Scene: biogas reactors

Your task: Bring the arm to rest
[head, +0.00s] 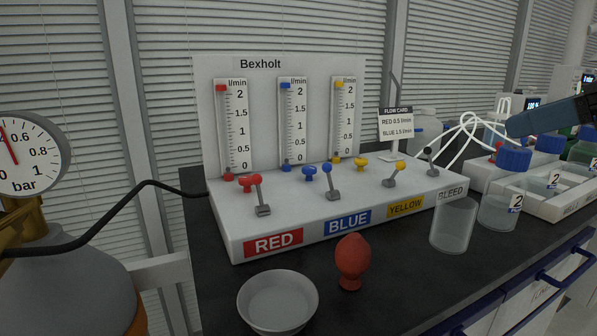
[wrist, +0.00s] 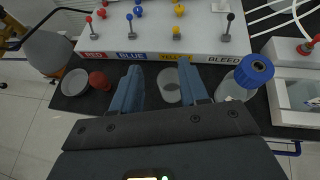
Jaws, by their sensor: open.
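My gripper (wrist: 158,66) is open in the wrist view. Its two blue fingers are apart with nothing held between them. They lie in the picture over the bench in front of the flow panel (wrist: 240,48), across an empty clear beaker (wrist: 171,86). In the head view a blue and dark part of my gripper (head: 548,117) enters at the right edge, above the blue-capped bottles; its other finger is not clear there. I cannot see contact with anything. Most of my arm is out of view.
The Bexholt panel (head: 340,215) has red, blue, yellow and bleed levers. A grey bowl (head: 278,303), red bulb (head: 351,262) and clear beaker (head: 453,225) stand in front. A blue-capped bottle (head: 500,212) and a white rack (head: 560,205) are right. A pressure gauge (head: 30,155) is left.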

